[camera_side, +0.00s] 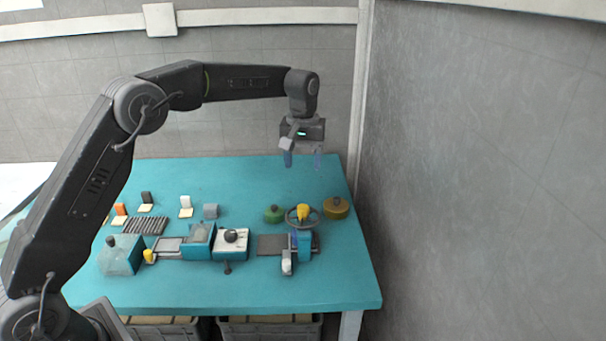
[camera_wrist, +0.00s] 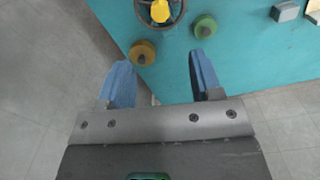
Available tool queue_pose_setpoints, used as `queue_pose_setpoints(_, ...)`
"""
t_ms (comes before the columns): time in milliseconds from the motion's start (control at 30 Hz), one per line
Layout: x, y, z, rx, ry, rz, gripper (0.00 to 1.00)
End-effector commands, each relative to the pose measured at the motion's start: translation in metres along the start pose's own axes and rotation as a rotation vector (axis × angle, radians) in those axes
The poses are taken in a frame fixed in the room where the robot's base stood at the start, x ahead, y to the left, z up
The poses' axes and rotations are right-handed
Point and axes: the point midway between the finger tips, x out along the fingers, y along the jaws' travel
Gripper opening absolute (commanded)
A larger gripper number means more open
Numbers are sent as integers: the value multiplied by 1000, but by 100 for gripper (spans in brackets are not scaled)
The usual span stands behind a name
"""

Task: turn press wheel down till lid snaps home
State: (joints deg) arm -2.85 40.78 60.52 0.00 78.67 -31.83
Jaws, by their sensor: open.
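The press wheel (camera_side: 290,217) is a dark spoked ring with a yellow knob (camera_side: 303,211) at its middle, on a blue press (camera_side: 304,246) at the right of the table. In the wrist view the wheel (camera_wrist: 144,17) is cut by the top edge, with the yellow knob (camera_wrist: 159,11) showing. My gripper (camera_side: 303,160) is above and behind the wheel, apart from it. Its two blue fingers are spread and empty, and they also show in the wrist view (camera_wrist: 160,78). I cannot make out a lid under the press.
A green lidded pot (camera_side: 273,214) and a brown-yellow one (camera_side: 336,208) flank the wheel. A white block with a black knob (camera_side: 231,243) and a clear-covered box (camera_side: 120,256) stand left. The teal table (camera_side: 245,180) is clear at the back; a wall rises at right.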

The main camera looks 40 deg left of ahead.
Motion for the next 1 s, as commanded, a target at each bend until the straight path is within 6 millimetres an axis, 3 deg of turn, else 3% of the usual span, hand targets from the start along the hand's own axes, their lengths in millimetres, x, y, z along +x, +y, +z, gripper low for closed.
queue_pose_setpoints(267,16,0,0,-50,-3,-2,59)
queue_pose_setpoints(700,103,0,0,-48,-3,-1,59)
queue_pose_setpoints(1000,136,0,0,-48,-2,0,59)
